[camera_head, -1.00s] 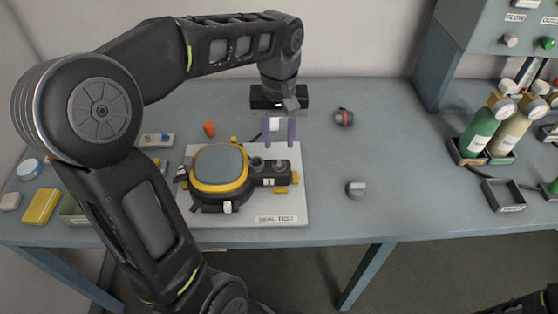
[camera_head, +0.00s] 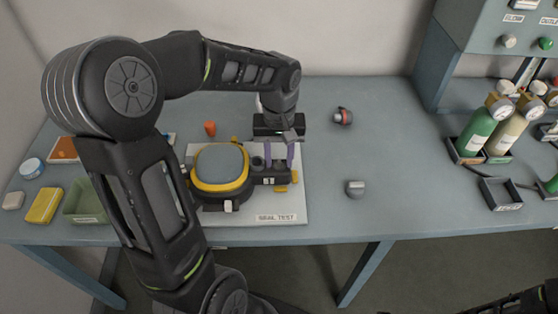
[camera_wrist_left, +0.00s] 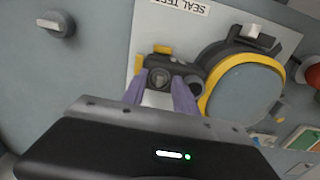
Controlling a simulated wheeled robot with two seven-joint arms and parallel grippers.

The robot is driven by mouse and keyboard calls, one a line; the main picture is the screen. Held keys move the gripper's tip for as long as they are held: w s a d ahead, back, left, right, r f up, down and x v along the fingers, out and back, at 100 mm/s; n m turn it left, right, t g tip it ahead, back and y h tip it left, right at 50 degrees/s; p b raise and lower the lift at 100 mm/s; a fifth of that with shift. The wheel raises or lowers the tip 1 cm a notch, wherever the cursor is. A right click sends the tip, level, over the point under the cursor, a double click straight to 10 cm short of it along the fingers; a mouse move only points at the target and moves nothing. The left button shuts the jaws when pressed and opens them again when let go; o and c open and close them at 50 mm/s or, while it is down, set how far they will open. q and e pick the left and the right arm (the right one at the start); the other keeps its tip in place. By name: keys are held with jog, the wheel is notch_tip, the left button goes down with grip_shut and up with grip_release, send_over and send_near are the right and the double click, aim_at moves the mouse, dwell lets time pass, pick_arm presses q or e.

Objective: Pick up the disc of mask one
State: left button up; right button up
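A mask (camera_head: 220,165) with a grey face and yellow rim lies on a white board marked SEAL TEST. It also shows in the wrist view (camera_wrist_left: 243,92). Dark fittings with round tops (camera_head: 279,167) sit at its right side. One round dark fitting (camera_wrist_left: 160,77) shows just beyond the fingertips in the wrist view; I cannot tell which part is the disc. My left gripper (camera_head: 279,156) points down over these fittings, its purple fingers apart. In the wrist view the fingers (camera_wrist_left: 160,88) have a gap with nothing clearly held.
The white board (camera_head: 290,207) lies on the blue-grey table. A grey knob-like part (camera_head: 355,188) and a dark-red part (camera_head: 343,116) lie to the right. An orange piece (camera_head: 210,128) stands behind the mask.

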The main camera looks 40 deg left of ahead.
pick_arm(q)
jog(key=shift+f, duration=0.25)
jog(key=shift+s, duration=0.1)
jog(key=shift+c, duration=0.5)
jog(key=shift+d, duration=0.1)
grip_shut()
dwell(0.9)
